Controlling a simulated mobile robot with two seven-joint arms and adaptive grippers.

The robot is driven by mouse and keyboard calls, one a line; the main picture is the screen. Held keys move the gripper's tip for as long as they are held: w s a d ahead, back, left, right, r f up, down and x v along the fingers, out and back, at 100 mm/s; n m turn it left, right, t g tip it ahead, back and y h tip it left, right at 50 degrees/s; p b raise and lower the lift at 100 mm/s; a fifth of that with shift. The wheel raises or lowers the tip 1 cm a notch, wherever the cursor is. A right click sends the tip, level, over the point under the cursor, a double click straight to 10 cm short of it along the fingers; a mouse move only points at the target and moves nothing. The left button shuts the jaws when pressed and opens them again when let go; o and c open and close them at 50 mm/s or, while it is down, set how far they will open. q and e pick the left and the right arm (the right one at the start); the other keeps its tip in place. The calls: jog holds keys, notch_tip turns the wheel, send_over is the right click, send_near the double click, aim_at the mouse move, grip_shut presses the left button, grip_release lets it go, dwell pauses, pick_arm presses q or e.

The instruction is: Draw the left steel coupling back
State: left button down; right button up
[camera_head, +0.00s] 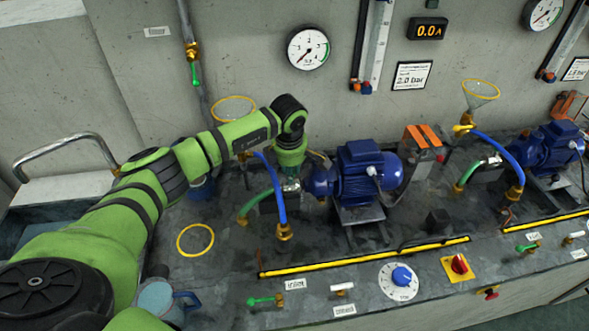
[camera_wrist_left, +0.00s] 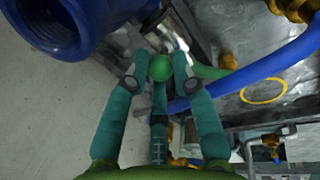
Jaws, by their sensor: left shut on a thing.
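The left steel coupling (camera_head: 291,186) is a small silvery piece between the green hose and the left blue pump (camera_head: 358,175). My left gripper (camera_head: 291,168) reaches down onto it from above and is shut on it, hiding much of it. In the left wrist view the fingers of my left gripper (camera_wrist_left: 160,78) close in at the coupling, with a round green part between them. The coupling's exact seat against the pump is hidden. My right gripper is not in view.
A blue hose (camera_head: 275,196) rises close beside the gripper to a brass fitting (camera_head: 284,232). A green hose (camera_head: 251,206) lies left of the coupling. A yellow ring (camera_head: 195,240) marks clear bench. A yellow-edged strip (camera_head: 365,257) and a blue knob (camera_head: 401,277) are in front.

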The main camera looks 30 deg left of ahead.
pick_arm(q)
jog(key=s+a, duration=0.1)
jog(key=a, duration=0.1)
jog(key=s+a, duration=0.1)
jog(key=shift+s+a, duration=0.35)
jog(key=c, duration=1)
grip_release()
jog(key=shift+c, duration=0.2)
jog(key=shift+s, duration=0.1)
notch_tip(320, 180, up, 12)
jog(key=s, duration=0.2)
jog(key=shift+d, duration=0.45)
